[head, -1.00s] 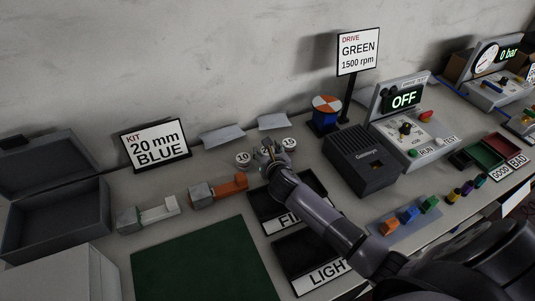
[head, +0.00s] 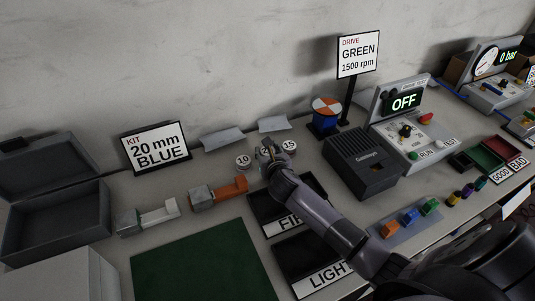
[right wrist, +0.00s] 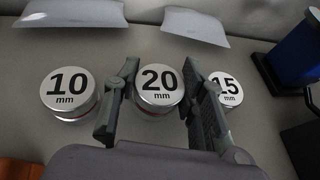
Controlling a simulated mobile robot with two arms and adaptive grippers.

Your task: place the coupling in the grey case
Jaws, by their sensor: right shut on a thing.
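The 20 mm coupling (right wrist: 162,78) is a short cylinder with a silver labelled top. My right gripper (right wrist: 158,92) is shut on it, one finger on each side, with the 10 mm coupling (right wrist: 68,88) to the left and the 15 mm coupling (right wrist: 225,88) to the right. In the head view my right gripper (head: 269,153) is among the couplings at the back of the table and mostly hides the 20 mm one. The grey case (head: 58,222) stands open and looks empty at the far left, lid raised behind. My left gripper is not in view.
A sign (head: 156,146) reads "KIT 20 mm BLUE". A clamp-like orange part (head: 230,188) and a white one (head: 158,214) lie between the case and the couplings. A green mat (head: 200,265) is in front. Black trays (head: 262,221) lie beneath my right forearm.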

